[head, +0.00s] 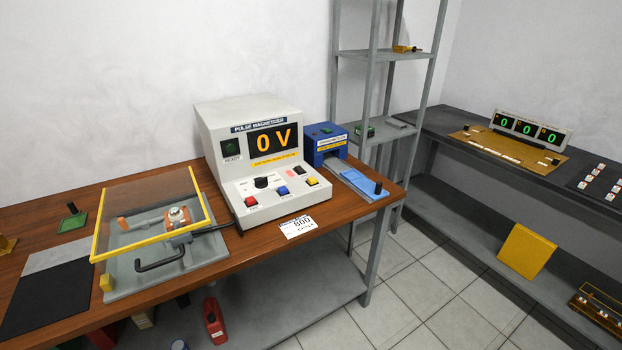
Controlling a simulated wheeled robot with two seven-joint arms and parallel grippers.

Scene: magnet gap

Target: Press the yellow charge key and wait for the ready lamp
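The white pulse magnetizer (217,122) stands on the wooden bench (340,205). Its display (272,139) reads 0 V in orange, with a small orange line of text below it. The ready lamp (230,147) is a dark green panel to the left of the display and looks unlit. The yellow charge key (312,181) is at the right of the sloped front panel. A blue key (283,191) and a red key (251,201) are to its left, with a black knob (262,182) above. Nothing covers the yellow key. Neither gripper is in view.
A fixture under a yellow-framed clear guard (152,243) stands left of the magnetizer. A blue unit (325,142) with a light blue slide stands right of it. A white card (298,226) lies in front. A second bench (447,125) is at the right, with tiled floor between.

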